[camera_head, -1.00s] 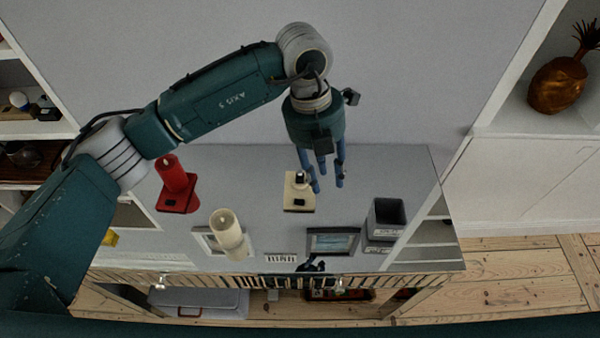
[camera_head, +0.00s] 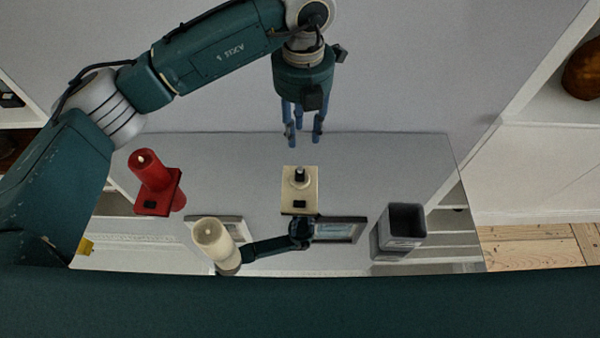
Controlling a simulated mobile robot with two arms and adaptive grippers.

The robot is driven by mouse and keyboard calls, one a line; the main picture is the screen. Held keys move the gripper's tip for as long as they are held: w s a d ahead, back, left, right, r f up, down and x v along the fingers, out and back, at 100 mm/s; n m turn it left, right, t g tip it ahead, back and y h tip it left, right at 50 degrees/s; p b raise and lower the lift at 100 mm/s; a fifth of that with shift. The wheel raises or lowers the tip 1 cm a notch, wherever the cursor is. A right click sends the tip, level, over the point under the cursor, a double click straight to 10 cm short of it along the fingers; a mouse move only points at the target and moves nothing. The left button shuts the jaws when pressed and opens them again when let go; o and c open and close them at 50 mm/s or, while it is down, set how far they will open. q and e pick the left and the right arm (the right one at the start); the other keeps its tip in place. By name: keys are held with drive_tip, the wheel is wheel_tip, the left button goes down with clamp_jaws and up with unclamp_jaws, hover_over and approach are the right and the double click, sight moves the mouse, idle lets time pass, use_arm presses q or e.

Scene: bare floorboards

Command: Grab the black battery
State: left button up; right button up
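A small black upright object, likely the black battery (camera_head: 300,174), stands on a round pale base on a cream block (camera_head: 288,202). The block has a dark patch on its front and sits on the glossy grey top. My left gripper (camera_head: 303,137) hangs just above the block in the picture, its blue fingers pointing down, spread and empty. A gap shows between the fingertips and the black object. My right gripper is not in view.
A red candle (camera_head: 149,168) on a red block stands left. The glossy top (camera_head: 385,170) mirrors frames and what looks like my arm. Free room lies right of the block.

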use_arm(q)
wheel_tip(320, 180, down, 2)
drive_tip(key=b, duration=0.1)
hover_over(300, 167)
drive_tip(key=f, duration=0.6)
drive_tip(key=shift+d+f, duration=0.2)
drive_tip(key=f+p, duration=0.1)
drive_tip(key=f, duration=0.1)
drive_tip(key=f+p, duration=0.1)
drive_tip(key=f, duration=0.1)
drive_tip(key=shift+s+a+f+p, duration=0.1)
drive_tip(key=shift+a+f+p, duration=0.1)
drive_tip(key=shift+f+p, duration=0.2)
drive_tip(key=shift+f, duration=0.5)
clamp_jaws()
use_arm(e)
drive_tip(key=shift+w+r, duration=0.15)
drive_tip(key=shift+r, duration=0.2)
